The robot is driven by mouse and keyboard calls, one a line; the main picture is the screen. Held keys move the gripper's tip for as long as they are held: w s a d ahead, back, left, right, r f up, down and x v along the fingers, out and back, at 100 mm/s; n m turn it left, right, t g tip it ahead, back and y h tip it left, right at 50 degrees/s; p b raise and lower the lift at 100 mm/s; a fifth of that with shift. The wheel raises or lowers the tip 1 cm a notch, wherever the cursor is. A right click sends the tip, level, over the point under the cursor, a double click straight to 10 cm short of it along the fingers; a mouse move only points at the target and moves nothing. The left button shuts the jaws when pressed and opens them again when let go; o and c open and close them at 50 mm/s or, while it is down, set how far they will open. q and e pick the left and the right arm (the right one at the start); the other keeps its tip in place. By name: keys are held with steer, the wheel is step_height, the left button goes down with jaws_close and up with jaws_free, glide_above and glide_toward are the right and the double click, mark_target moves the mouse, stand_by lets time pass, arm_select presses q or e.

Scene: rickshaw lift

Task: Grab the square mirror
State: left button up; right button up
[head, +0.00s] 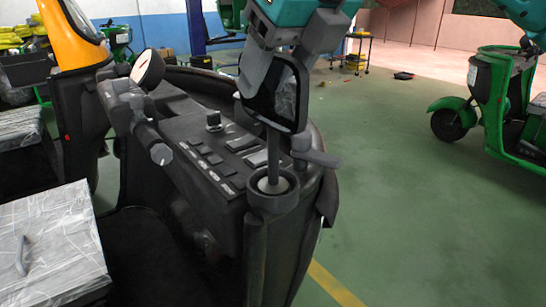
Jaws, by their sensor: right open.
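The square mirror (276,98) has a dark rounded frame and stands upright on a thin stem at the right side of the rickshaw's black dashboard (215,150). The stem rises from a round black holder (272,190). My right gripper (279,72) comes down from the top of the head view, with its grey fingers open at the mirror's upper part. One finger overlaps the mirror's upper left edge and the other is by its upper right. I cannot tell whether they touch it. My left gripper is not in view.
A round mirror (148,70) and a handlebar grip (154,143) stand left of the dashboard. A plastic-wrapped seat (55,245) is at the lower left. A yellow-fronted vehicle (70,40) is behind. Green floor (400,180) is clear to the right, before a green vehicle (490,95).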

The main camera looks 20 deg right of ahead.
steer(key=shift+w+f, duration=0.1)
steer(key=shift+f, duration=0.15)
steer(key=shift+c, duration=0.4)
jaws_close()
steer(key=shift+r, duration=0.1)
